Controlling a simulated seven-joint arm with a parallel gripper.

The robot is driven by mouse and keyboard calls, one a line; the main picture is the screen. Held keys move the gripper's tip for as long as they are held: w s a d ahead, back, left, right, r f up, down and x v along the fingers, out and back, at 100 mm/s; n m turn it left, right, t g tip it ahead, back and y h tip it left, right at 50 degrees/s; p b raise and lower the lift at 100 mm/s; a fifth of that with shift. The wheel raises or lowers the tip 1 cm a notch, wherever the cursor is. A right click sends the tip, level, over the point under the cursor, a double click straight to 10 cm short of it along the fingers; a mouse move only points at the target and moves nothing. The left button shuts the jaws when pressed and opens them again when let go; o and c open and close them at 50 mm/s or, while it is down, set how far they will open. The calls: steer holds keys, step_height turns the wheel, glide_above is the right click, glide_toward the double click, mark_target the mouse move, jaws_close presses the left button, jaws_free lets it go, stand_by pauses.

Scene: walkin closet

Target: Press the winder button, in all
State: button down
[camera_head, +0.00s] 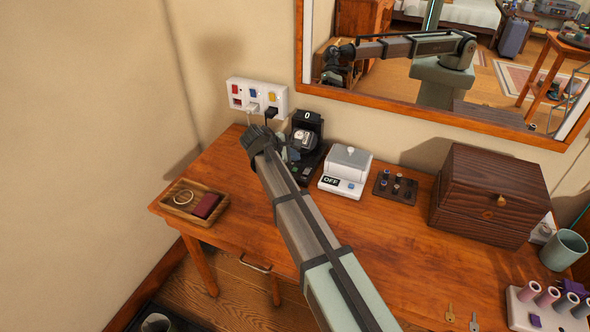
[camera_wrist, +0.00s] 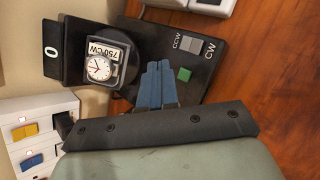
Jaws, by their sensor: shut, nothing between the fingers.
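The winder is a black device (camera_head: 310,128) at the back of the desk, with a display reading "0" and a watch (camera_wrist: 101,67) in its round holder beside a "750 CW" label. Its square green button (camera_wrist: 184,74) shows in the wrist view, next to a grey CW/CCW switch (camera_wrist: 188,44). My gripper (camera_wrist: 158,66) is shut and empty, its blue fingers over the winder's base, between the watch holder and the green button. The fingertips appear to the side of the button; I cannot tell if they touch the base. In the head view my gripper (camera_head: 288,153) is partly hidden by my arm.
A wall outlet strip (camera_head: 258,96) with red, blue and yellow switches and plugs is behind. A white device marked OFF (camera_head: 345,172), a dark peg stand (camera_head: 395,187) and a wooden box (camera_head: 490,195) stand to the right. A wooden tray (camera_head: 180,200) lies left.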

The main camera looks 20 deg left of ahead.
mark_target(295, 170)
steer(key=shift+f, duration=1.2)
